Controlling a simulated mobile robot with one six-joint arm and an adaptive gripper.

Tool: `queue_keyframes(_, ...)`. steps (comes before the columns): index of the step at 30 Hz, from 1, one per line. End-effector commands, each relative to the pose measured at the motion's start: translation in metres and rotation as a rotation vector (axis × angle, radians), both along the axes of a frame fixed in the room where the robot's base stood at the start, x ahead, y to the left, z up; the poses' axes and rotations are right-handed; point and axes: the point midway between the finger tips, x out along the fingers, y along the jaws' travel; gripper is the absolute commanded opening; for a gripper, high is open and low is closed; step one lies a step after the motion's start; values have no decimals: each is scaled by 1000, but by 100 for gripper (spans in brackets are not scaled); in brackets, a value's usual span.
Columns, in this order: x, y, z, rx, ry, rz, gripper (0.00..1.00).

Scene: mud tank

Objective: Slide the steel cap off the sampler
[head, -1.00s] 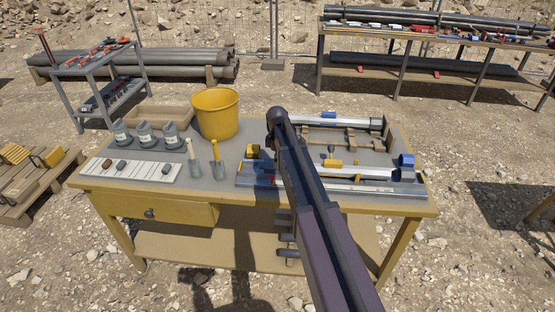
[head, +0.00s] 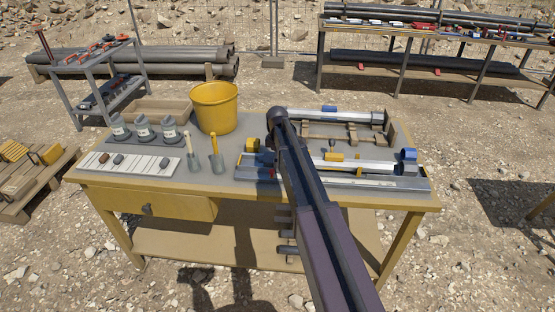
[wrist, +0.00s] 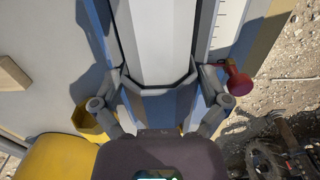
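A long pale steel-coloured tube, apparently the sampler (head: 365,166), lies in a blue-grey tray (head: 405,186) at the table's right front. It has a yellow band and a blue piece at its right end. In the wrist view the tube (wrist: 158,35) runs away from me, and its near end with a dark rim lies between my fingers. My gripper (wrist: 158,82) has one finger on each side of this end. I cannot tell whether the fingers press on it. The steel cap cannot be told apart from the tube. My arm hides the gripper in the head view.
A yellow bucket (head: 214,107), several grey jars, a white sample strip (head: 130,163) and two trowels occupy the table's left half. Another tube (head: 305,113) lies behind the tray. In the wrist view a red knob (wrist: 238,82) stands close right, a yellow part (wrist: 90,122) close left.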

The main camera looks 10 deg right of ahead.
Motion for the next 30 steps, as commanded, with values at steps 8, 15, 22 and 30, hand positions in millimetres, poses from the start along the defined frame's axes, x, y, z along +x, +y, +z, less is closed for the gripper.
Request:
queue_keyframes(8, 0, 0, 0, 0, 0, 0, 24)
queue_keyframes(15, 1, 4, 0, 0, 0, 1, 24)
queue_keyframes(22, 3, 15, 0, 1, 0, 0, 24)
queue_keyframes(30, 7, 34, 0, 1, 0, 0, 24)
